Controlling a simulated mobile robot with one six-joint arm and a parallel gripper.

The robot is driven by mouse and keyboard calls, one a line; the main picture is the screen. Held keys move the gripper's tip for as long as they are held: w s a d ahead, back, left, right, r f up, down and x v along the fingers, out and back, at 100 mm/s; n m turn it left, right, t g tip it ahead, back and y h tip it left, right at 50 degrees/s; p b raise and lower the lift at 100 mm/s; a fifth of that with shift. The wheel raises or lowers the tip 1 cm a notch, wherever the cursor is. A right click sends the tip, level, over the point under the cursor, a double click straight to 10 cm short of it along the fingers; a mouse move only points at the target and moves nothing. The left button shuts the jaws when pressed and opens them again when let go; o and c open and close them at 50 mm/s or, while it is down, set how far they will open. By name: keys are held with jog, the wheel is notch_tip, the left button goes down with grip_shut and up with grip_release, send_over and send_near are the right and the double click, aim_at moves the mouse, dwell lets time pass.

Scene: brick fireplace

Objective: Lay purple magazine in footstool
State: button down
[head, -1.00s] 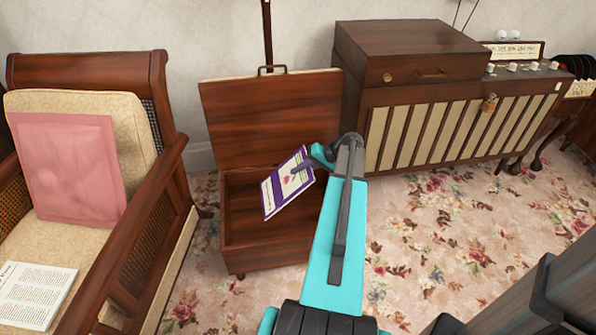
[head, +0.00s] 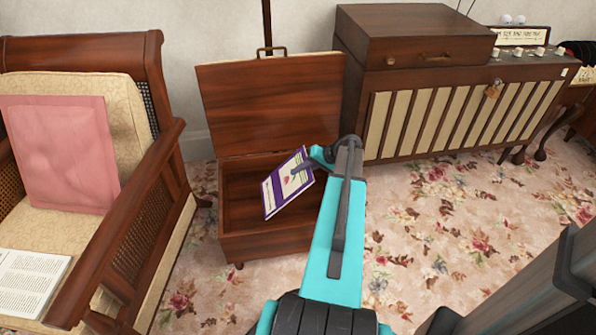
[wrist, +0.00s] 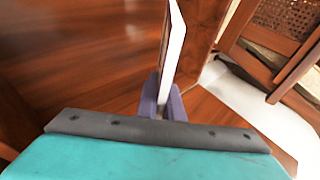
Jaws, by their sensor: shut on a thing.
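The purple magazine (head: 287,183) has a purple border and a pale cover, and it hangs tilted from my gripper (head: 312,162) over the opening of the footstool. In the wrist view the magazine (wrist: 174,45) shows edge-on, clamped between the two fingers of my gripper (wrist: 163,100). The footstool (head: 265,245) is a dark wooden box with its hinged lid (head: 265,105) standing open against the wall. The magazine hides part of the footstool's inside; the left part of the inside that shows looks empty. I cannot tell whether the magazine touches the footstool's rim.
A wooden armchair (head: 150,215) with a pink cushion (head: 60,150) and a white open booklet (head: 30,280) stands left of the footstool. A wooden cabinet (head: 450,120) with a box (head: 415,45) on top stands to the right. Floral carpet (head: 440,230) is clear in front of the cabinet.

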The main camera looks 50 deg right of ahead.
notch_tip(320, 180, down, 8)
jog(key=b, duration=0.3)
jog(key=shift+f+b, duration=0.2)
jog(key=shift+b, duration=0.1)
dwell(0.4)
jog(key=c, duration=1.8)
grip_release()
jog(key=shift+s+r, duration=0.1)
jog(key=p+v, duration=0.3)
jog(key=v, duration=1)
jog(key=shift+s+d+r+p, duration=0.1)
jog(key=shift+s+d+p, duration=0.1)
jog(key=shift+p, duration=0.1)
